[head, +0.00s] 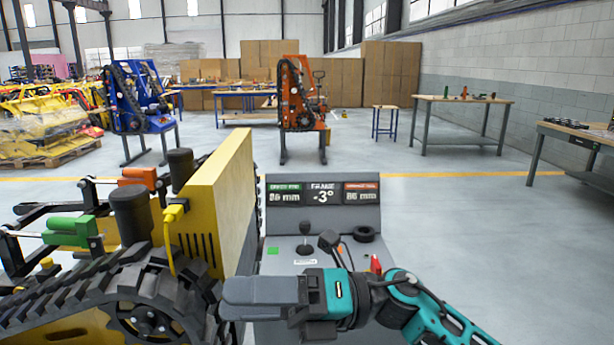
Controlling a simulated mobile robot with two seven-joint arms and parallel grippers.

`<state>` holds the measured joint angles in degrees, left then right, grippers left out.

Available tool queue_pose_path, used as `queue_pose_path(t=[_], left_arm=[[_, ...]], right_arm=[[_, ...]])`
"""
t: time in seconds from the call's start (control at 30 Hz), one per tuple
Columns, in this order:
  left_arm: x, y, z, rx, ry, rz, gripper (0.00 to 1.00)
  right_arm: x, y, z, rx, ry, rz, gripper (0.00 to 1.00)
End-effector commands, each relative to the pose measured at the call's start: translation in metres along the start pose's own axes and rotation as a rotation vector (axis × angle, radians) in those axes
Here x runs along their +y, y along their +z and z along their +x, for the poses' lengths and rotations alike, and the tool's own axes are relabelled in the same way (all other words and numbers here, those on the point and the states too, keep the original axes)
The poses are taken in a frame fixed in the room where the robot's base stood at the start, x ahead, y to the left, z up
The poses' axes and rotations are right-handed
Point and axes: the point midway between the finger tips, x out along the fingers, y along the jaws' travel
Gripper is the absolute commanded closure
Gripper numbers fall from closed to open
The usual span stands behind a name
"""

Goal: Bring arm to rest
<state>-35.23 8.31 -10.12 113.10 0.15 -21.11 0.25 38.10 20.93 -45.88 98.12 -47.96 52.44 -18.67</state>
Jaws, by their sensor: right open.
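My right arm, teal and dark grey, comes in from the lower right in the head view. Its gripper (262,297) is open, seen from the side, and points left. It is in front of the control console (323,223), over its lower front part, and its tip is near the yellow plate of the tracked carrier (215,205). I see nothing held in it. Whether it touches the console or the carrier I cannot tell. My left gripper is not in view.
The console has a joystick (305,245), buttons and a display reading -3° in the middle. The carrier with black tracks fills the lower left. A blue machine (137,95) and an orange machine (300,95) stand behind. Workbenches (463,100) are at right; the floor between is clear.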

Motion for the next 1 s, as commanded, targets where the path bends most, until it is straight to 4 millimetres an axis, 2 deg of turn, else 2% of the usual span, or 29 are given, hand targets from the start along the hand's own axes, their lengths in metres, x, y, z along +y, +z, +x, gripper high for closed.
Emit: queue_pose_path(t=[0.13, 0.23, 0.33, 0.43, 0.57, 0.67, 0.7, 0.8, 0.9, 1.0], left_arm=[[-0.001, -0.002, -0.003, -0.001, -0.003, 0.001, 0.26], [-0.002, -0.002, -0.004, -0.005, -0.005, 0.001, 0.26], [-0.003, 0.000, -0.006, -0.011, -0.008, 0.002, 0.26], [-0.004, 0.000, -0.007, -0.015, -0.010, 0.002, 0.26], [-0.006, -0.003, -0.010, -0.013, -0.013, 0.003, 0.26], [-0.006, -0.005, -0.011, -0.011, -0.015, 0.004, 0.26], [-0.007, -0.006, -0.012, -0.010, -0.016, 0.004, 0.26], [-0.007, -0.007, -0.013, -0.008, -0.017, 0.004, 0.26], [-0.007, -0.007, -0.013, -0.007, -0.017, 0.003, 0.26], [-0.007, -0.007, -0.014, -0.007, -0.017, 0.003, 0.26]], right_arm=[[-0.010, 0.017, -0.022, -0.362, 0.108, 0.283, 0.26], [-0.028, 0.023, -0.052, -0.603, 0.158, 0.479, 0.26], [-0.053, 0.017, -0.088, -0.841, 0.196, 0.682, 0.26], [-0.083, -0.003, -0.130, -1.078, 0.223, 0.890, 0.26], [-0.122, -0.055, -0.184, -1.386, 0.242, 1.163, 0.26], [-0.146, -0.111, -0.222, -1.619, 0.245, 1.368, 0.26], [-0.153, -0.136, -0.235, -1.706, 0.243, 1.444, 0.26], [-0.162, -0.192, -0.258, -1.887, 0.239, 1.601, 0.26], [-0.165, -0.235, -0.272, -2.016, 0.229, 1.708, 0.26], [-0.165, -0.260, -0.278, -2.089, 0.226, 1.770, 0.26]])
